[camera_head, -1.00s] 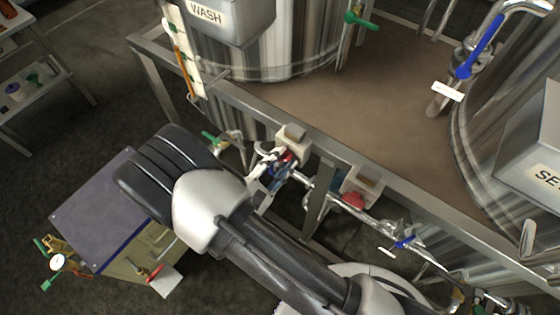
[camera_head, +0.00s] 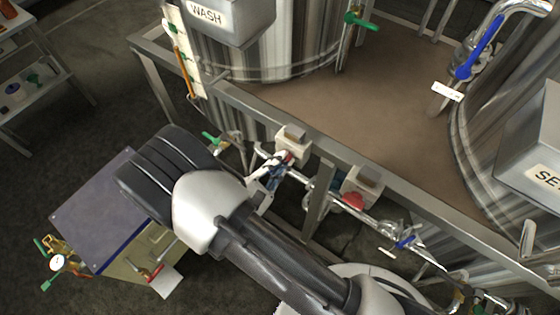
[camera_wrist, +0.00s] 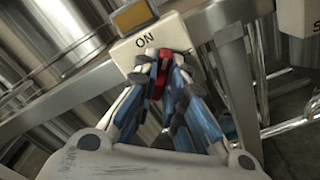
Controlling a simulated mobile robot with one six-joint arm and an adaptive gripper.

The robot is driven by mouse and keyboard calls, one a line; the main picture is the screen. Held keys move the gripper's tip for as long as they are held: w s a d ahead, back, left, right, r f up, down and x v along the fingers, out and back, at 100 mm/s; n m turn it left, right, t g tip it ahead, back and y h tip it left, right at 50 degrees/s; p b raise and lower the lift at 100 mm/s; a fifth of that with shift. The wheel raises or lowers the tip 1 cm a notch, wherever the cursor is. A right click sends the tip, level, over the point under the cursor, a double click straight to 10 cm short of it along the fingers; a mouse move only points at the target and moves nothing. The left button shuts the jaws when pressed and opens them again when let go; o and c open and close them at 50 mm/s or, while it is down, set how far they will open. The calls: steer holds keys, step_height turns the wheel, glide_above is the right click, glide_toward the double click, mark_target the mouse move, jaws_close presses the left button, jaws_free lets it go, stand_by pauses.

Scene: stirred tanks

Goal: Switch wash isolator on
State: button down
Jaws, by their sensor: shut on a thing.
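The wash isolator is a pale box (camera_head: 293,138) on the frame rail below the WASH tank. In the wrist view its face (camera_wrist: 175,38) carries an "ON" label and an amber window at the top. Its red handle (camera_wrist: 159,76) lies below the label, between my fingertips, and is partly hidden by them. The handle barely shows in the head view (camera_head: 287,157). My gripper (camera_wrist: 160,66) is shut on the red handle, with blue-padded fingers on both sides. In the head view my gripper (camera_head: 278,168) reaches the box's underside from the front.
A second pale isolator box (camera_head: 363,181) with a red handle (camera_head: 352,201) is on the rail to the right. Pipes with a green-handled valve (camera_head: 212,139) and a blue-handled valve (camera_head: 404,242) run below the rail. A panel-topped unit (camera_head: 100,210) stands at left.

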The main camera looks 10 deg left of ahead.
steer(key=shift+n+p, duration=0.75)
steer(key=shift+n, duration=3.45)
steer(key=c, duration=1.7)
jaws_free()
steer(key=shift+o, duration=0.2)
